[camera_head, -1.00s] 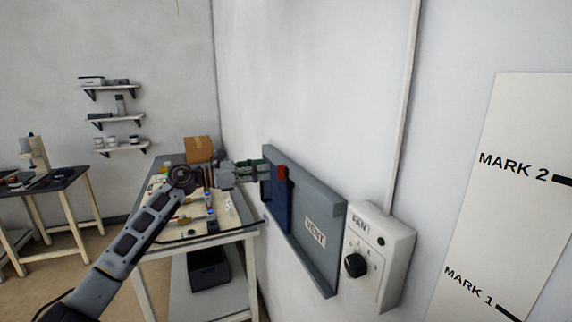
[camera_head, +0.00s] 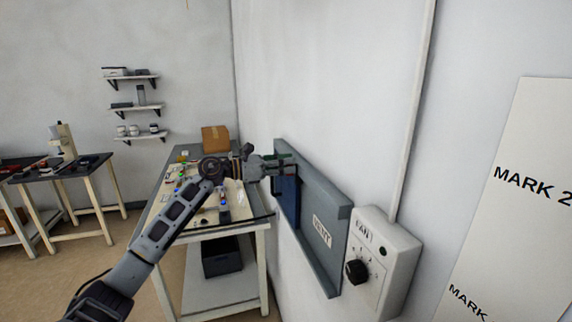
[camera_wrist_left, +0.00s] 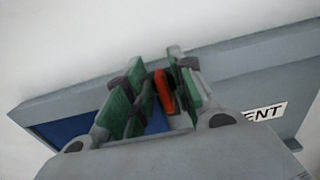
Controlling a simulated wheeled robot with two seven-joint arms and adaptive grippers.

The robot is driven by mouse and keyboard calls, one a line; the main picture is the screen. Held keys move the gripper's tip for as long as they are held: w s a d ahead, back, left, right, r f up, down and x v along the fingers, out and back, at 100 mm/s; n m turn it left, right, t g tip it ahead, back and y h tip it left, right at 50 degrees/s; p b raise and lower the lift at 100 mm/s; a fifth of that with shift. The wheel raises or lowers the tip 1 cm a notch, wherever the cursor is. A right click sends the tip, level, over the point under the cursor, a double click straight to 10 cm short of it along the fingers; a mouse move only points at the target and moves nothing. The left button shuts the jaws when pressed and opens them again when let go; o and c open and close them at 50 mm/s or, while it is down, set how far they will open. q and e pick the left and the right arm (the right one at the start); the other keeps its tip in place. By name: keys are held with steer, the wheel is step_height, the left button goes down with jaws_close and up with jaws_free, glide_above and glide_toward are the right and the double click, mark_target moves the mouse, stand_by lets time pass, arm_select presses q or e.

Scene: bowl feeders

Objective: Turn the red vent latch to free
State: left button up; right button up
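The red vent latch (camera_wrist_left: 163,92) sits between the two green-padded fingers of my left gripper (camera_wrist_left: 157,84) in the left wrist view, close to both. Whether the pads press on it cannot be made out. In the head view my left gripper (camera_head: 288,165) is at the upper left end of the grey vent panel (camera_head: 325,215) and hides most of the latch. A blue plate (camera_head: 287,200) lies in the panel below it and shows blue in the left wrist view (camera_wrist_left: 62,130). My right gripper is not in view.
The white fan box (camera_head: 385,255) with a black knob (camera_head: 357,271) is on the wall right of the panel. A workbench (camera_head: 258,222) with small parts and a cardboard box (camera_head: 215,138) stands left of it. Wall above the panel is clear.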

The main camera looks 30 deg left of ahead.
arm_select(q)
jaws_close()
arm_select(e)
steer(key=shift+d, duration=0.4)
arm_select(q)
steer(key=shift+w+n, duration=0.1)
steer(key=shift+n, duration=0.2)
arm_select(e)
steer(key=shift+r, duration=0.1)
arm_select(q)
steer(key=shift+w+a+f+n+p, duration=0.25)
steer(key=shift+n+p, duration=1.35)
steer(key=shift+n, duration=1.3)
steer(key=shift+w+a+f+n+p, duration=0.15)
steer(key=shift+a+f+n+p, duration=0.2)
steer(key=shift+n+p, duration=1.9)
steer(key=shift+w+a+f+n+p, duration=0.25)
steer(key=shift+n+p, duration=0.65)
steer(key=shift+n, duration=2.65)
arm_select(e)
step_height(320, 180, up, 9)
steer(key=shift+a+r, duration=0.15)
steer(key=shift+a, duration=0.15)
arm_select(q)
steer(key=shift+f, duration=0.1)
